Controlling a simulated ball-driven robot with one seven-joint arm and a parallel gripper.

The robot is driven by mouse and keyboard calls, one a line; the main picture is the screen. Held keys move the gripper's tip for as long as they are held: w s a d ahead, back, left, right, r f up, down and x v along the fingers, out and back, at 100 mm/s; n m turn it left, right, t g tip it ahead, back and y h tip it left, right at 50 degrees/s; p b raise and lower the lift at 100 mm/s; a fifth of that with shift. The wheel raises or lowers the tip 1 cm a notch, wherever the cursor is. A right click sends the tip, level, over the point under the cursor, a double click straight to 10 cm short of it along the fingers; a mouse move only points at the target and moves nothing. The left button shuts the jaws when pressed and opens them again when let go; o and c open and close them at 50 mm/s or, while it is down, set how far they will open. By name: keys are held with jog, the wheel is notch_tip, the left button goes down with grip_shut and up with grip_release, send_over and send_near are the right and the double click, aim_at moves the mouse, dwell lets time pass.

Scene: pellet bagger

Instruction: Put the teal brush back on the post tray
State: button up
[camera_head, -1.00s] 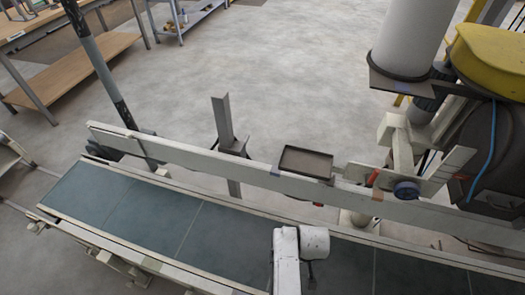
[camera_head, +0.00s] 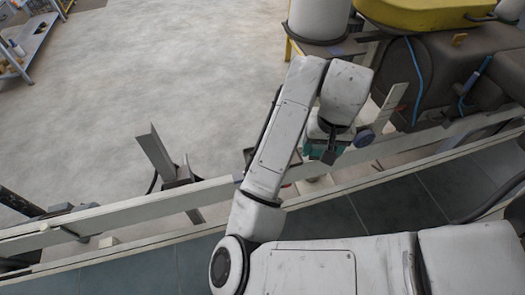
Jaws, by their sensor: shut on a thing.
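My gripper (camera_head: 327,154) points down at the end of my arm, right of the picture's middle. It is shut on the teal brush (camera_head: 313,149), of which only a small teal part shows around the fingers. The post tray (camera_head: 296,160), small and dark, sits at the pale guard rail, just left of my gripper in the picture. My arm hides most of the tray. I cannot tell how high the brush is above the tray or whether they touch.
The pale rail (camera_head: 130,223) runs along the far side of the conveyor belt (camera_head: 405,205). A grey metal upright (camera_head: 157,155) stands at the rail, left of my arm. A dark machine with a yellow top (camera_head: 425,12) stands at the back right. The floor beyond the rail is open.

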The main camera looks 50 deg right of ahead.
jog(key=shift+w+r, duration=0.1)
jog(key=shift+w, duration=0.05)
jog(key=w+f, duration=0.2)
jog(key=w, duration=0.2)
jog(key=w+f+b, duration=0.1)
jog(key=w+f, duration=0.2)
jog(key=w, duration=0.1)
jog(key=w+a+f, duration=0.1)
jog(key=w+f, duration=0.2)
jog(key=w, duration=0.1)
jog(key=shift+w, duration=0.1)
jog(key=shift+w+f, duration=0.35)
jog(key=shift+f, duration=0.2)
jog(key=shift+w+f, duration=0.15)
jog(key=shift+f, duration=0.75)
jog(key=shift+w+f, duration=0.1)
jog(key=shift+f, duration=0.8)
jog(key=shift+f, duration=0.1)
jog(key=o, duration=1)
